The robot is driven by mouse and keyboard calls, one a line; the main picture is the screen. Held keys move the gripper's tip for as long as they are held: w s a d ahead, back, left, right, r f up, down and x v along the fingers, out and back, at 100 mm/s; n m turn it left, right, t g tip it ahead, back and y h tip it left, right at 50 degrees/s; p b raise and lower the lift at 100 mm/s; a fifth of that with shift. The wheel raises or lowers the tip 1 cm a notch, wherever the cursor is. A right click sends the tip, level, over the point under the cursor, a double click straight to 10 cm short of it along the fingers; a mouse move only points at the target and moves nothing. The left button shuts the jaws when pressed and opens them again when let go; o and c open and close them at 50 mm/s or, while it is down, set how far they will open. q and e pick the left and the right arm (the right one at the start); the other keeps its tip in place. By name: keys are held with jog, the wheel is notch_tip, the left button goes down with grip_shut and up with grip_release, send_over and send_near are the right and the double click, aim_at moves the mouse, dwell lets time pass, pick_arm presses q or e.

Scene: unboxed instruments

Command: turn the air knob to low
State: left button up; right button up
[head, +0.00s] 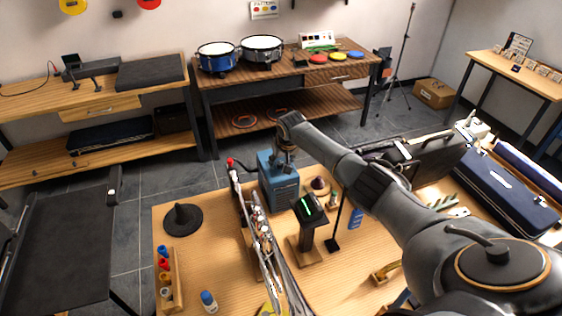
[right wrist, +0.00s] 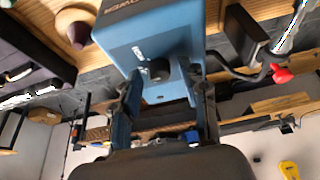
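A blue box-shaped device (head: 280,186) stands upright on the near wooden table, left of my right arm. In the right wrist view the blue device (right wrist: 165,32) fills the upper middle, with white lettering on it. A small dark round knob (right wrist: 157,70) shows on its face, beside a short white label too blurred to read fully. My right gripper (head: 286,160) is at the top of the device in the head view. In the right wrist view its two fingers (right wrist: 163,92) are spread, one on each side of the knob, with a gap visible. My left gripper is not in view.
Drums (head: 262,48) stand on the back bench.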

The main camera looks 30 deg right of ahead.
grip_shut()
jog(key=shift+n, duration=0.3)
jog(key=n+b, duration=0.1)
jog(key=n+y+b, duration=0.1)
jog(key=shift+d+f+n, duration=0.2)
jog(key=shift+n, duration=0.1)
jog(key=n+y+b, duration=0.1)
jog(key=n+b, duration=0.2)
jog(key=b, duration=0.2)
jog(key=n+y+b, duration=0.1)
jog(key=n+b, duration=0.3)
jog(key=b, duration=0.1)
jog(key=shift+w+d+g+y, duration=0.2)
jog(key=shift+g+y, duration=0.1)
jog(key=shift+y, duration=0.1)
jog(key=shift+r+n+y+b, duration=0.2)
jog(key=shift+n+y+b, duration=0.1)
jog(key=shift+n+b, duration=0.75)
jog(key=shift+o, duration=1.1)
grip_release()
jog(key=shift+g, duration=0.3)
